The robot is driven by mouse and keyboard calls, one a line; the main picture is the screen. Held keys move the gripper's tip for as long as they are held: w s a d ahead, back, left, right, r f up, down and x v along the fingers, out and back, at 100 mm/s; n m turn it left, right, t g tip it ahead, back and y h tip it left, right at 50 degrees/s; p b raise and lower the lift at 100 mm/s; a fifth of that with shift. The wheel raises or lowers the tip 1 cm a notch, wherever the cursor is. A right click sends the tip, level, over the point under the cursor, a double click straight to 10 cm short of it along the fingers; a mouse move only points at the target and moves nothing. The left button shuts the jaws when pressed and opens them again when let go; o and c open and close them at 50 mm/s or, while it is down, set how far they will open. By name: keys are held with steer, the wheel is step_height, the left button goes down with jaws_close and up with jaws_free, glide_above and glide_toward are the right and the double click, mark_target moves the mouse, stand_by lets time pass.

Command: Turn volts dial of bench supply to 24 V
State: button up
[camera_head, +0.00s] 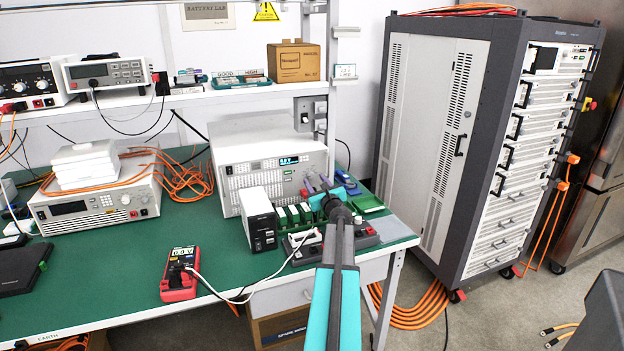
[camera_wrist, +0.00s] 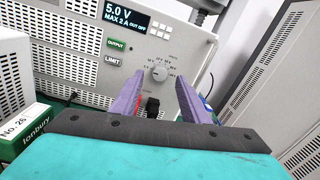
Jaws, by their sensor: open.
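The bench supply (camera_head: 234,172) is a light grey box with a vented front at the back of the green bench. In the wrist view its display (camera_wrist: 126,18) reads 5.0 V, MAX 2 A, OUT OFF. Its volts dial (camera_wrist: 160,73) is a round grey knob with a printed scale around it, right of the OUTPUT and LIMIT buttons. My gripper (camera_wrist: 160,87) is open, its two purple fingers either side of the dial in the picture. I cannot tell whether they touch it.
A white box-shaped unit (camera_head: 258,219) and a row of small green-and-white boxes (camera_head: 292,216) stand close in front of the supply. A red multimeter (camera_head: 179,276) with leads lies on the bench. A tall rack (camera_head: 432,130) stands to the right.

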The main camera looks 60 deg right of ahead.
mark_target(311, 176)
steer(key=shift+x, duration=1.75)
jaws_close()
